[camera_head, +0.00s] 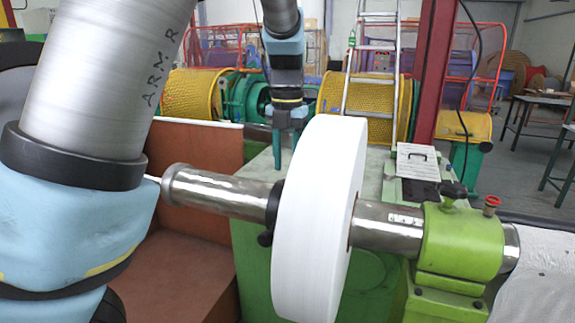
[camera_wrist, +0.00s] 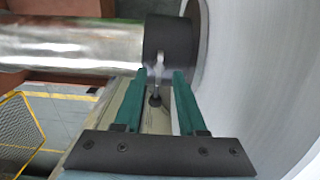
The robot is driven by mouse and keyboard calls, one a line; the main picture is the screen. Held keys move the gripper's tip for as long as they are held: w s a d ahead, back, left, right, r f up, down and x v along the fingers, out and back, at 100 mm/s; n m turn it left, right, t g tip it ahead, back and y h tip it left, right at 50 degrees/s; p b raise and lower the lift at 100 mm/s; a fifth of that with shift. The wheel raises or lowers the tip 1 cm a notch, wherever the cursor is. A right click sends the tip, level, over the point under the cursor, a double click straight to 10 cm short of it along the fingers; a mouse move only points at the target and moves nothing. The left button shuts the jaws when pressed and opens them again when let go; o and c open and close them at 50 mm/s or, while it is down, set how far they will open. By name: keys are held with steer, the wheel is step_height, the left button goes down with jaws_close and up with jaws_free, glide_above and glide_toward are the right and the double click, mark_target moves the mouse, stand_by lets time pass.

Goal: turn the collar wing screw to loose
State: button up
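The black collar (camera_head: 273,205) sits on the steel shaft (camera_head: 222,193), beside the white disc. A small dark knob (camera_head: 265,238) sticks out low on its near side. In the wrist view the collar (camera_wrist: 170,45) is at the top, against the disc. A pale, blurred pin, apparently the wing screw (camera_wrist: 158,72), stands out from it, with a dark round end below. My gripper (camera_head: 283,168) points down above and behind the shaft. In the wrist view my gripper's teal fingers (camera_wrist: 160,73) are apart on either side of the pin. Gaps show; contact is not clear.
The large white disc (camera_head: 320,220) stands close right of my gripper. A green bearing block (camera_head: 460,240) with a dark knob and a red-topped fitting holds the shaft's right end. A brown panel (camera_head: 195,155) and yellow mesh drums (camera_head: 370,95) stand behind.

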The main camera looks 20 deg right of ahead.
steer(key=shift+f, duration=1.05)
jaws_close()
